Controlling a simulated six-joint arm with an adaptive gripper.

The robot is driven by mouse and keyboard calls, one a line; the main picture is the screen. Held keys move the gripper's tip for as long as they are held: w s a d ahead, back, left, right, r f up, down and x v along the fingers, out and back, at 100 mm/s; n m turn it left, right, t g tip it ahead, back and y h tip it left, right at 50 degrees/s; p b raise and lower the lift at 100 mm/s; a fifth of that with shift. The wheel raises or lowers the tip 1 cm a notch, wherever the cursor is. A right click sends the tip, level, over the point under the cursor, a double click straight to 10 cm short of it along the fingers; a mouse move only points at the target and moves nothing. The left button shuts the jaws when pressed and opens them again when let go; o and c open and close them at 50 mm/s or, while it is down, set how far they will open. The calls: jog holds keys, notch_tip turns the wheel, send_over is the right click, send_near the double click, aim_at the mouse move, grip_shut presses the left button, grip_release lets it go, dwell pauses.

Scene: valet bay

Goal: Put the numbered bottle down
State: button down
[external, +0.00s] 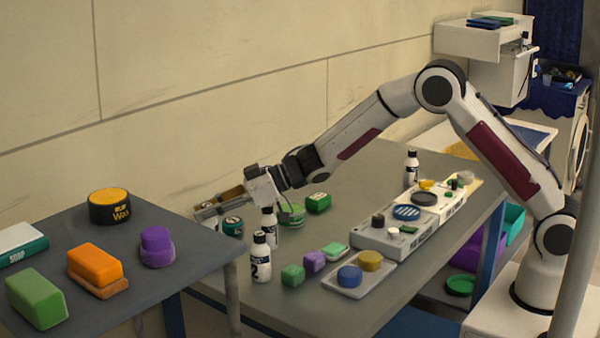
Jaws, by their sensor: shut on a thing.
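My gripper (206,210) reaches left over the long grey table, its fingers low near the table's left end. It is shut on a white thing (210,221), seemingly a bottle; only a small part of it shows and I can read no number on it. A white bottle with a black cap and a number 2 (260,260) stands upright at the front edge of the table. Another white bottle with a black cap (269,226) stands just behind it, below my gripper's body. I cannot tell whether the held thing touches the table.
A teal and black tin (233,226) is close beside the fingers. Green blocks (318,202), a purple block (314,261) and a grey tray (382,269) lie to the right. A third bottle (411,168) stands farther back. A nearer table (190,262) holds a wax tin (109,206) and several blocks.

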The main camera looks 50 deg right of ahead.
jog(key=c, duration=1.9)
grip_release()
jog(key=shift+r, duration=0.15)
jog(key=v, duration=1.2)
